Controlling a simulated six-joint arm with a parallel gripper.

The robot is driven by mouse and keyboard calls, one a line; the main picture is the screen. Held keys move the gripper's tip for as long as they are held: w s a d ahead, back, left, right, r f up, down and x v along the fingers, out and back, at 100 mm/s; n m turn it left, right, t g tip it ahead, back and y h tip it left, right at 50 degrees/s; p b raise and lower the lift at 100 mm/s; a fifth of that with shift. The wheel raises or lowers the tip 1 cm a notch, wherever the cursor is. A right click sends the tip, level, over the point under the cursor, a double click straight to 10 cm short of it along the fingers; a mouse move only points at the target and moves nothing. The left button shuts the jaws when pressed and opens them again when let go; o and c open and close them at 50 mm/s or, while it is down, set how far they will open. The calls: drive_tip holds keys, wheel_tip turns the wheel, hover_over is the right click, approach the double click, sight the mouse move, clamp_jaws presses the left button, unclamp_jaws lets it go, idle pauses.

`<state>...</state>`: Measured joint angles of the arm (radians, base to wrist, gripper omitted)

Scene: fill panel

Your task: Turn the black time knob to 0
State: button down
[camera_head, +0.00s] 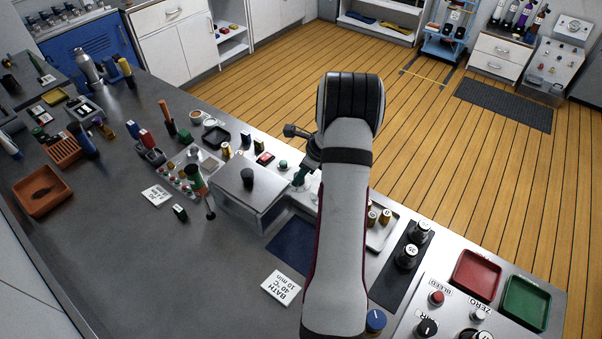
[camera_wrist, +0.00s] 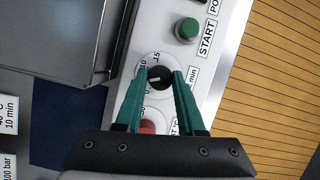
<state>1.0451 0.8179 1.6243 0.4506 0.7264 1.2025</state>
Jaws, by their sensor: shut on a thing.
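The black time knob (camera_wrist: 160,74) sits on a white round dial on the metal panel in the wrist view. Its white mark points to the left in that view. The dial figures 10 and 15 are readable; the others are partly covered. My gripper (camera_wrist: 158,82) has its two teal fingers on either side of the knob, shut on it. In the head view my gripper (camera_head: 300,177) is down at the panel beside the metal bath box (camera_head: 249,190), and the knob is hidden there.
A green START button (camera_wrist: 187,29) is beyond the knob, and a red knob (camera_wrist: 147,127) lies between my fingers' bases. A BATH card (camera_head: 281,287) reads 40 °C, 10 min. Small bottles and a tray are right of my arm.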

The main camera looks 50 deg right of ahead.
drive_tip(key=n+y, duration=0.1)
drive_tip(key=n, duration=0.3)
drive_tip(key=shift+d+n+g+y, duration=0.15)
drive_tip(key=shift+n+g+y, duration=0.15)
drive_tip(key=shift+y, duration=0.1)
drive_tip(key=shift+w+n+g+y, duration=0.1)
drive_tip(key=shift+n+g+y, duration=0.4)
drive_tip(key=shift+n, duration=1.3)
drive_tip(key=c, duration=0.5)
unclamp_jaws()
drive_tip(key=shift+d, duration=0.1)
drive_tip(key=v, duration=1.5)
drive_tip(key=shift+d+r, duration=0.15)
drive_tip(key=shift+r, duration=0.2)
